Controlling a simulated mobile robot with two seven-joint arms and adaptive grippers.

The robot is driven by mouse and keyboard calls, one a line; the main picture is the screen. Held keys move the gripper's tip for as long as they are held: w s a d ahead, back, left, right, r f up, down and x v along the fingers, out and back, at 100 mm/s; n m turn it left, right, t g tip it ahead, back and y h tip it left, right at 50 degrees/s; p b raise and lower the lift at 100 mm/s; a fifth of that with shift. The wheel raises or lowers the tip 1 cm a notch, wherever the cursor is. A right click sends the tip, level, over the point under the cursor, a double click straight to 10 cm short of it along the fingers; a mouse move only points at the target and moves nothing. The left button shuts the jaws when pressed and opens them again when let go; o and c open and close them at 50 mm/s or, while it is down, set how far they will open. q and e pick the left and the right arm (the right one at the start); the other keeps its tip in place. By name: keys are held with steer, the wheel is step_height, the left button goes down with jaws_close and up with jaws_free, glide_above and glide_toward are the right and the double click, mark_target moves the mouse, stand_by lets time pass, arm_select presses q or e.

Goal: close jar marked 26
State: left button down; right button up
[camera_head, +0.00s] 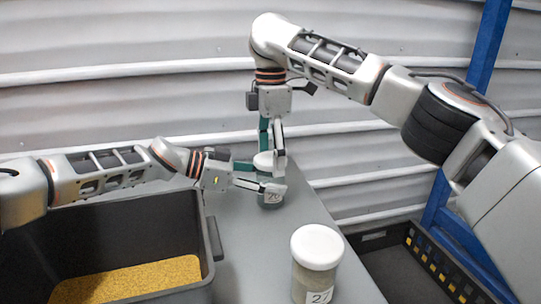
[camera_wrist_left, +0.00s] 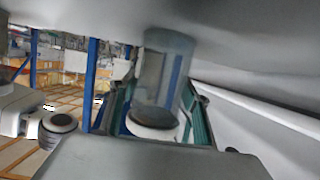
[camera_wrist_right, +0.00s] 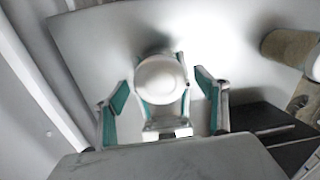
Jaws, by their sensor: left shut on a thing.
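The jar (camera_head: 270,193) with a label that seems to read 26 stands upright on the grey table beyond the jar marked 27. Its white lid (camera_head: 264,160) is on top; I cannot tell how tightly it sits. My left gripper (camera_head: 262,180) is shut around the jar's body from the left. The clear jar body (camera_wrist_left: 163,75) also shows between its teal fingers in the left wrist view. My right gripper (camera_head: 271,146) points down over the lid. In the right wrist view its teal fingers (camera_wrist_right: 163,105) stand apart on both sides of the round white lid (camera_wrist_right: 161,79).
A jar marked 27 (camera_head: 315,270) with a white lid stands at the front of the table (camera_head: 243,240). A dark bin (camera_head: 212,248) with yellow grain is at the left. A black crate (camera_head: 385,242) and a blue post (camera_head: 488,45) are at the right.

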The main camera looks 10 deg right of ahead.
steer(key=shift+r, duration=0.1)
steer(key=shift+r, duration=3.7)
arm_select(q)
steer(key=c, duration=1)
jaws_free()
steer(key=v, duration=1.2)
